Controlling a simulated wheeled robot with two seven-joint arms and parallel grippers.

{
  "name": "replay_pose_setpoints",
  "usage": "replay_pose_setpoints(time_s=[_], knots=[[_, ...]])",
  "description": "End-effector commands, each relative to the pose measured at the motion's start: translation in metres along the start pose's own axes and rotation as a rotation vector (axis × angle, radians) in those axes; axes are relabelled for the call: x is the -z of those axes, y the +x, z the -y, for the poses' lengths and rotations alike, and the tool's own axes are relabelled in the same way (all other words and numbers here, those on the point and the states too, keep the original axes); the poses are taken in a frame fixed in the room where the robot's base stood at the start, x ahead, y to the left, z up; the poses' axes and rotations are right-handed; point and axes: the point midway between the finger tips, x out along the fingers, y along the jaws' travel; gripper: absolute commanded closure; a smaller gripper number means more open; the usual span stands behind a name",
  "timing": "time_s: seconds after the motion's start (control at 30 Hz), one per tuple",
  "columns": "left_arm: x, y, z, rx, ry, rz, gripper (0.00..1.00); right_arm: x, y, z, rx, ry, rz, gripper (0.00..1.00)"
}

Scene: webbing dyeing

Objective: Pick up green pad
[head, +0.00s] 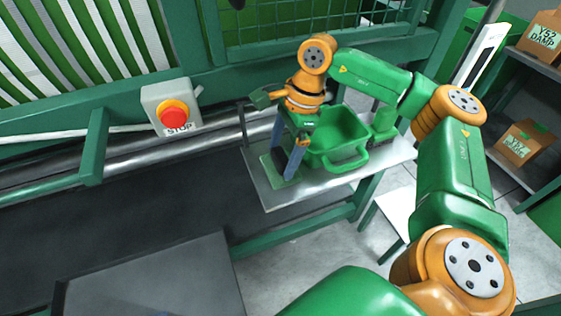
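A flat green pad (268,171) lies on the left end of a metal side table, with a dark block-like part showing above it. My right gripper (285,165) points down over it from above. Its two blue-grey fingers stand apart, with the dark part between or just behind them. I cannot tell whether they touch it; the fingers partly hide the pad. My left gripper is not in view.
A green tub (358,162) stands on the metal table (310,190), right beside the gripper. A STOP button box (172,108) is mounted on the green frame at left. A dark belt (130,220) lies in front. Cartons (525,142) sit on shelves at right.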

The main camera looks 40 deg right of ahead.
Motion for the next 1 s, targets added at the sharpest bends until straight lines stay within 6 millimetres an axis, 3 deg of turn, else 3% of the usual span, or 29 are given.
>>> replay_pose_setpoints(time_s=[0.03, 0.2, 0.27, 0.53, 0.7, 0.93, 1.0], knots=[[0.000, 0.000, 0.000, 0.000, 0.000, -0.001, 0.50, 0.000, 0.000, 0.000, 0.000, 0.000, 0.000, 0.27], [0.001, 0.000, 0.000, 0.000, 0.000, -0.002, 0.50, 0.000, 0.000, 0.000, 0.000, 0.000, 0.000, 0.73], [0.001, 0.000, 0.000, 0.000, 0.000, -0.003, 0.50, 0.000, 0.000, 0.000, 0.000, 0.000, 0.000, 0.84], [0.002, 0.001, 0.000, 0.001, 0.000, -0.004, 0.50, -0.001, -0.003, 0.000, 0.000, 0.000, 0.000, 0.84], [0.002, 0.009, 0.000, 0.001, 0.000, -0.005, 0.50, -0.009, -0.028, 0.001, 0.004, -0.003, 0.004, 0.84], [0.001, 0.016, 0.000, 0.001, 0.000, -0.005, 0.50, -0.029, -0.087, -0.051, 0.008, -0.008, 0.001, 0.84], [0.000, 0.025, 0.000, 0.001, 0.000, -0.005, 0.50, -0.032, -0.092, -0.074, 0.007, -0.009, -0.001, 0.84]])
